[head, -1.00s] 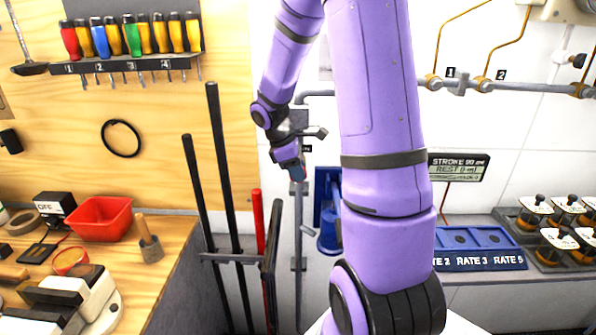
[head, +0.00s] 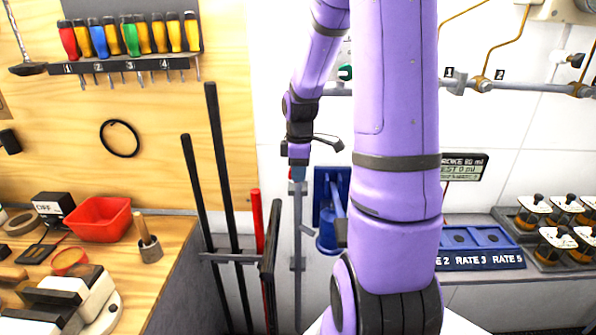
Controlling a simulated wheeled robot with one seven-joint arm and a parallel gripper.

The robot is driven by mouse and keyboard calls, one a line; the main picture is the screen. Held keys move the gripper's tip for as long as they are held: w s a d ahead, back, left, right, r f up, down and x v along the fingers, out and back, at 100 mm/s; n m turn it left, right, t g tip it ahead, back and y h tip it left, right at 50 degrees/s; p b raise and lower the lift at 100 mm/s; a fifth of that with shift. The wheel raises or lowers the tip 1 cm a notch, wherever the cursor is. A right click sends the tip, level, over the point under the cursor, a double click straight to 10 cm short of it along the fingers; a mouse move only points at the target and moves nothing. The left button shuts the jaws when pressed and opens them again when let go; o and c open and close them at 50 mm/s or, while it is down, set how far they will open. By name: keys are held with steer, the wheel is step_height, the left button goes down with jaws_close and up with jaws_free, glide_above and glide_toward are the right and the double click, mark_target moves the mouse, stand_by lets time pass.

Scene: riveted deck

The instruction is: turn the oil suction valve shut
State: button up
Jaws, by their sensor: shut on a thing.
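My gripper (head: 298,175) points down at the top of a grey vertical pipe (head: 298,225) on the white wall, left of centre. Its jaws are shut on a small part there, which I take to be the oil suction valve's handle. The valve body and most of the handle are hidden by my gripper. I cannot tell the handle's angle or read any label beside it.
A blue wall bracket (head: 323,192) with a blue cylinder is close right of the pipe. Tall black bars (head: 222,190) and a red bar (head: 256,215) stand in a rack to the left. A green knob (head: 345,72) sits on the upper pipe. A workbench (head: 180,260) fills the lower left.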

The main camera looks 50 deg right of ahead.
steer(key=shift+t+y, duration=0.4)
steer(key=shift+t, duration=0.1)
steer(key=o, duration=0.9)
steer(key=r, duration=0.7)
steer(key=s+d+r, duration=0.1)
steer(key=r, duration=0.2)
steer(key=shift+s+r, duration=0.1)
steer(key=shift+r, duration=0.2)
steer(key=shift+o, duration=0.6)
